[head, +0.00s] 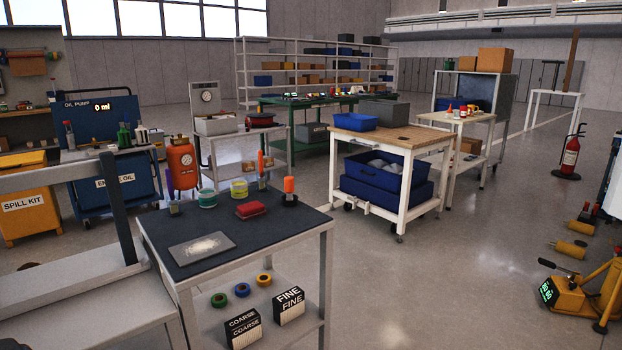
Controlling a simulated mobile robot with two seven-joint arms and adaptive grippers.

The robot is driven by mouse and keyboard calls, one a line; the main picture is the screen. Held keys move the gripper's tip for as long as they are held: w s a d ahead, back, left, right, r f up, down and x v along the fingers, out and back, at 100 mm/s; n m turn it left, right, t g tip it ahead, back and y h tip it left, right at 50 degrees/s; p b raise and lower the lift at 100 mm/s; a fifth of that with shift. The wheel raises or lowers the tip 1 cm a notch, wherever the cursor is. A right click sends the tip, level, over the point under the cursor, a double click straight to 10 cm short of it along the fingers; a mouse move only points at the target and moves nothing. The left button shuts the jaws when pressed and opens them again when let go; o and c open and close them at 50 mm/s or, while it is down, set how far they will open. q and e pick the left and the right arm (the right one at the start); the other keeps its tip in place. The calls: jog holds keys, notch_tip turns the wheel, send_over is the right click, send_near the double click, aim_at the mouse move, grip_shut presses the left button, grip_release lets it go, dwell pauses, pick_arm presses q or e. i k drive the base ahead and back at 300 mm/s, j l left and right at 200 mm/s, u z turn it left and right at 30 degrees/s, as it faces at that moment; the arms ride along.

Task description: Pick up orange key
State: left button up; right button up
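I cannot make out an orange key anywhere in the head view. Small coloured items too tiny to identify lie on the green workbench (291,103) in the middle distance. Orange-handled tools (289,188) stand upright on the dark-topped near table (255,235), and none of them reads as a key. Neither of my grippers can be recognised in this view.
The near table also holds a red block (250,210) and a grey plate (201,248). A wooden-topped cart (425,139) with blue bins stands behind it. A yellow pallet jack (572,297) and a fire extinguisher (571,155) are at right. Floor between is clear.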

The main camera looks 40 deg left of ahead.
aim_at(289, 180)
jog(key=i+z, duration=0.25)
jog(key=i, duration=1.4)
jog(key=i+u, duration=0.4)
jog(key=i+l+u, duration=0.15)
jog(key=i+u, duration=0.15)
jog(key=u, duration=0.15)
jog(key=i+l+u, duration=0.25)
jog(key=u, duration=0.15)
